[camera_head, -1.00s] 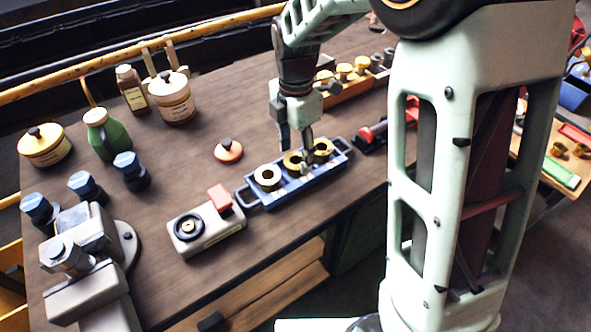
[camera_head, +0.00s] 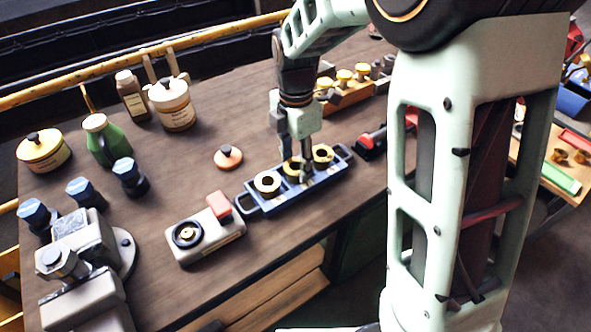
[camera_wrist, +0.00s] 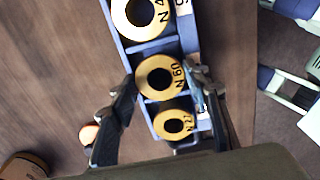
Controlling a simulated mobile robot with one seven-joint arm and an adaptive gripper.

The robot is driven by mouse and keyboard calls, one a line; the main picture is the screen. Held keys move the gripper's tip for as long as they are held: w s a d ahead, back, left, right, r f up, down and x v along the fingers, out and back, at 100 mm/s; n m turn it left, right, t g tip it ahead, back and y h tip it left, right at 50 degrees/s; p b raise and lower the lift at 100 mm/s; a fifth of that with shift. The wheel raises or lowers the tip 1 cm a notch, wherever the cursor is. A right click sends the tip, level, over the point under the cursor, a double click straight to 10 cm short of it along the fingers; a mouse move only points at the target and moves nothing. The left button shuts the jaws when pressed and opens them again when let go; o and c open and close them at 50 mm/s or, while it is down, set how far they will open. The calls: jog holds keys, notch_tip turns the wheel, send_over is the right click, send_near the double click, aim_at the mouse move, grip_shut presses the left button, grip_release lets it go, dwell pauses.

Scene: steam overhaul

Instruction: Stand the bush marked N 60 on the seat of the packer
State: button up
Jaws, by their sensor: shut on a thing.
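The bush marked N 60 (camera_wrist: 142,80) is a brass ring in the middle of the blue tray (camera_wrist: 125,38). It also shows in the head view (camera_head: 288,169), partly hidden by my fingers. My gripper (camera_wrist: 160,88) is shut on it, one finger on each side, and points down into the tray; it also shows in the head view (camera_head: 297,170). The bush still sits in its compartment. A grey device with a black round seat (camera_head: 187,233) and a red block, apparently the packer, stands left of the tray in the head view.
Two other brass bushes flank it in the tray: one marked N 4-something (camera_wrist: 127,20), one N 2-something (camera_wrist: 160,124). An orange knobbed lid (camera_head: 229,155) lies behind. Blue-capped parts (camera_head: 128,172) stand at left. Bare bench separates these from the packer.

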jog(key=shift+r+p, duration=1.4)
jog(key=shift+r, duration=0.55)
